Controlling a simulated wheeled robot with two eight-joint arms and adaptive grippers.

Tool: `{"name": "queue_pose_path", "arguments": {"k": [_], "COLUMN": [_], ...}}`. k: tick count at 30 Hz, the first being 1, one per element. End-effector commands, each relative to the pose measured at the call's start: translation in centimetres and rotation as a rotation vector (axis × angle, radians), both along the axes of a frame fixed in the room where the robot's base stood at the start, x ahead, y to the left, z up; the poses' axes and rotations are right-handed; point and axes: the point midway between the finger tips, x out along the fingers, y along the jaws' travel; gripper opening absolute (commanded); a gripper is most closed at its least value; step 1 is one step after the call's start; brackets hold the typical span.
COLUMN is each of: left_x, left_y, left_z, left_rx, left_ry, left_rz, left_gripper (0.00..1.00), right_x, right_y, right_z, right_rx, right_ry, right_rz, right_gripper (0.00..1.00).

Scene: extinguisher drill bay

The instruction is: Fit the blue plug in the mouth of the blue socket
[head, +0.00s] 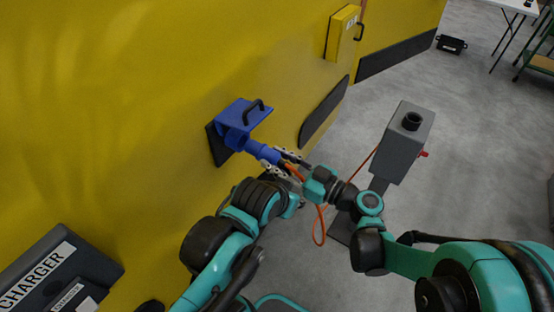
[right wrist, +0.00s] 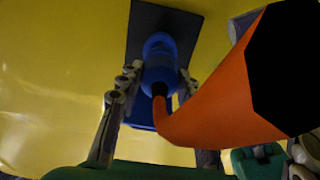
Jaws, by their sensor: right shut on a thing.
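The blue socket (head: 233,117) sits on a dark plate on the yellow wall, with a blue flap and black handle above its mouth. The blue plug (head: 264,154) is in line with the mouth, its front end at or in it; I cannot tell how deep. My right gripper (head: 279,161) is shut on the plug, its fingers on both sides. In the right wrist view the plug (right wrist: 160,62) shows between the fingers, hiding the mouth. An orange cable (right wrist: 205,112) leaves its rear. My left arm reaches in below the socket; its gripper is hidden.
A grey post (head: 402,150) with a red knob stands right of my right gripper, with the orange cable hanging near it. A dark charger box (head: 60,272) is at lower left. A yellow box (head: 342,33) is farther along the wall. Grey floor is open at right.

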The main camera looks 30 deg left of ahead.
Motion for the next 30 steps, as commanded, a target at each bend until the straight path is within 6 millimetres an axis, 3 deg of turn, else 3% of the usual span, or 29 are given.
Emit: {"name": "queue_pose_path", "arguments": {"k": [30], "left_x": [0.0], "left_y": [0.0], "left_z": [-0.3], "left_rx": [0.0], "left_ry": [0.0], "left_rz": [0.0], "left_gripper": [0.31], "right_x": [0.2], "right_y": [1.8], "right_z": [0.0], "right_rx": [0.001], "right_ry": [0.0], "right_rz": [0.0], "right_gripper": [0.01]}}
